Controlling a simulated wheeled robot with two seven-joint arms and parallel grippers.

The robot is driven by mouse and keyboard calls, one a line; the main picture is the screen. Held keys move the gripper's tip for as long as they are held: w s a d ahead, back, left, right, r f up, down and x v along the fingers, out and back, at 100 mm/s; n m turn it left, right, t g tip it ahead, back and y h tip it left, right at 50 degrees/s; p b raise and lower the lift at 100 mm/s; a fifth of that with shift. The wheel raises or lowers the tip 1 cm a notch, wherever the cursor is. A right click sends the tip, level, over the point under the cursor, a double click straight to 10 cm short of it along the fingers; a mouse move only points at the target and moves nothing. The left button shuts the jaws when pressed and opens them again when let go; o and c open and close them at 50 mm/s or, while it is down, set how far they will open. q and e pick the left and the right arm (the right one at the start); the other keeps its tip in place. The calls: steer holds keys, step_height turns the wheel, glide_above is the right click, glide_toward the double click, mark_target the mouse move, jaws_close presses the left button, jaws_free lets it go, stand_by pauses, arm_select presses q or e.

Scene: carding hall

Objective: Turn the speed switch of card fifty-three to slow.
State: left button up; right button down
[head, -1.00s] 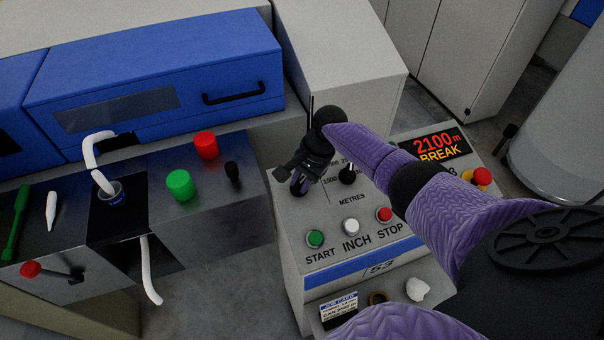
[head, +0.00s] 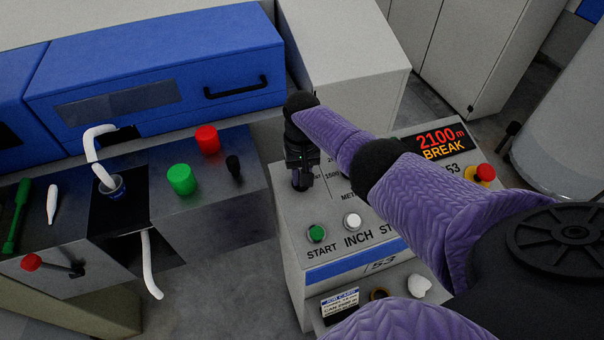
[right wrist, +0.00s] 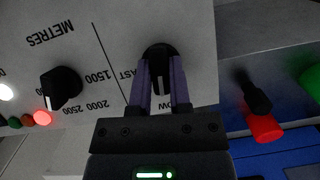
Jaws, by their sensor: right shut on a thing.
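The speed switch (right wrist: 159,50) is a black knob with a white pointer line on the grey control box (head: 290,240) marked 53. My right gripper (head: 301,183) is over the box's left part, pointing down. In the right wrist view its two fingers (right wrist: 160,75) sit on either side of the knob, shut on it. The pointer line points down in that view, between the partly covered FAST lettering at left and letters ending in OW at lower right. The left gripper is not in view.
A metres dial (right wrist: 61,87) sits beside the switch. Green START (head: 316,233) and white INCH (head: 352,221) buttons line the box front. A red emergency button (head: 485,173) and a display (head: 440,143) reading 2100 m BREAK are at right. A blue machine cover (head: 150,85) stands behind left.

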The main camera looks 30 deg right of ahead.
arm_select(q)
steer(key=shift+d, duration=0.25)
arm_select(e)
steer(key=shift+n, duration=0.6)
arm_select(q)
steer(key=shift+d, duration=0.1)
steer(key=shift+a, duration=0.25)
arm_select(e)
steer(key=c, duration=0.6)
jaws_free()
steer(key=shift+h, duration=0.3)
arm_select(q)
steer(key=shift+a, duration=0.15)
arm_select(e)
steer(key=shift+o, duration=0.2)
steer(key=r+p, duration=0.1)
steer(key=r, duration=0.2)
steer(key=w+r+p, duration=0.1)
steer(key=r, duration=0.2)
steer(key=r+p, duration=0.1)
steer(key=r, duration=0.2)
steer(key=shift+w+d+p, duration=0.1)
steer(key=shift+w+p, duration=0.05)
steer(key=shift+p, duration=0.15)
steer(key=shift+r, duration=0.45)
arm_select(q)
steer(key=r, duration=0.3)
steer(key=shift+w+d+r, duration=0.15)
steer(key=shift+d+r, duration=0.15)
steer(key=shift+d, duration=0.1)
